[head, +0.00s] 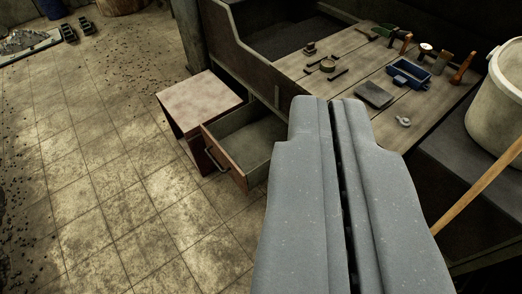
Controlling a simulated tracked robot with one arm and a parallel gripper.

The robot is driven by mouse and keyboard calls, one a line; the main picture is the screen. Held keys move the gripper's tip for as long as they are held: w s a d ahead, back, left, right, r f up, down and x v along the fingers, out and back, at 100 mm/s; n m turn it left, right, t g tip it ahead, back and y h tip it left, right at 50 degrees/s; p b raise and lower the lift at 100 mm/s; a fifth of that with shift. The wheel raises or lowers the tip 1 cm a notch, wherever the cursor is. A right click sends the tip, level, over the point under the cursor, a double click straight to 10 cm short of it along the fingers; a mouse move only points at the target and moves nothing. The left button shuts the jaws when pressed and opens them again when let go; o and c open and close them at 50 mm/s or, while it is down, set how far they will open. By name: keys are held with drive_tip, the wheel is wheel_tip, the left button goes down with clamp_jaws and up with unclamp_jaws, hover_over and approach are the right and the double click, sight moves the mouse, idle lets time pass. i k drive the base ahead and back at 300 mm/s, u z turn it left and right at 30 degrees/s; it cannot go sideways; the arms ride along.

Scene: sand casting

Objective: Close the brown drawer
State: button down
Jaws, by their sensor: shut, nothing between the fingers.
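The brown drawer (224,160) is pulled out of a small cabinet (200,100) with a pale top, below and left of the workbench. Its inside looks empty, and a metal handle (215,161) sits on its front panel. My gripper (327,100) is large and grey in the lower right half of the view. Its two fingers lie side by side, shut with nothing between them. The fingertips appear to the right of the drawer in the picture and hide part of its right side. I cannot tell the height between them.
A wooden workbench (345,65) holds several small tools, a blue tray (408,75) and a grey block (374,95). A white bucket (497,100) and a wooden handle (480,195) are at the right. The tiled floor (110,190) at left is mostly clear, with scattered debris.

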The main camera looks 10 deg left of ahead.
sight(243, 141)
drive_tip(key=i, duration=1.3)
drive_tip(key=u, duration=0.6)
drive_tip(key=i, duration=0.35)
drive_tip(key=u, duration=0.3)
